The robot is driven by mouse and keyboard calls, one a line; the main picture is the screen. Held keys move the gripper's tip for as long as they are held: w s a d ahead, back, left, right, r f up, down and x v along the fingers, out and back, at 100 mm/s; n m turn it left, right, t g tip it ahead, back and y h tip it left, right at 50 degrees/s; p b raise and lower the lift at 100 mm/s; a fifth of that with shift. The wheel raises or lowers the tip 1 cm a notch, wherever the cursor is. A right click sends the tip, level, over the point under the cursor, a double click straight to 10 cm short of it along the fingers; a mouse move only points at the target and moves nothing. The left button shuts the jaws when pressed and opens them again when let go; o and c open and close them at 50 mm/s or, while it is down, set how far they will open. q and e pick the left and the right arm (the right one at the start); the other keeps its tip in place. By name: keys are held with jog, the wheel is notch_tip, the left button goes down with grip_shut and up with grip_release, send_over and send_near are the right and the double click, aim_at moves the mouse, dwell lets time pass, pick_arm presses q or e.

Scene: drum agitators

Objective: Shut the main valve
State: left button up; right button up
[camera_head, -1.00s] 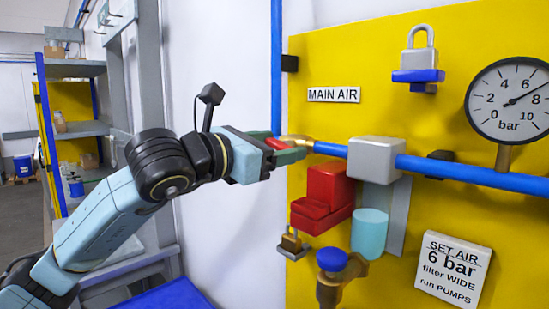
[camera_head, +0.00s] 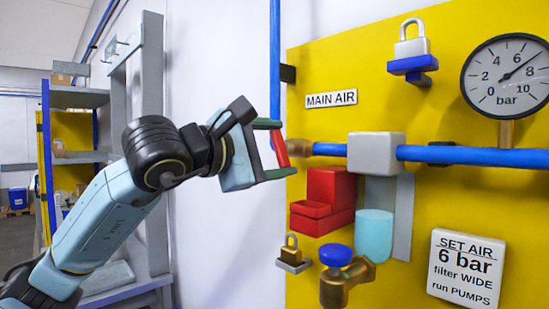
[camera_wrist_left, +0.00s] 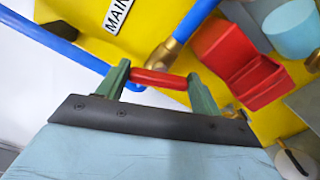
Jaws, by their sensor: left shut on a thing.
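The main valve sits on the blue air pipe at the left of the yellow panel, under the MAIN AIR label (camera_head: 331,98). Its red handle (camera_head: 281,149) stands nearly upright, across the line of the pipe. The brass valve fitting (camera_head: 326,149) is just right of the handle. My left gripper (camera_head: 284,150) is shut on the red handle, with one green finger above and one below. In the left wrist view the handle (camera_wrist_left: 158,79) spans between the two green fingers, and the brass fitting (camera_wrist_left: 163,54) lies beyond it. My right gripper is not in view.
A pressure gauge (camera_head: 507,76) reads about 7 bar. A silver padlock (camera_head: 411,46) sits above, a brass padlock (camera_head: 291,250) and blue-knobbed valve (camera_head: 335,255) below.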

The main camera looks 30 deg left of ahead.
pick_arm(q)
jog(key=shift+f+m+b, duration=0.15)
jog(key=shift+m+b, duration=0.45)
jog(key=shift+m, duration=1.7)
jog(key=o, duration=1)
jog(key=b+v, duration=0.3)
jog(key=v, duration=1)
jog(key=shift+s, duration=0.2)
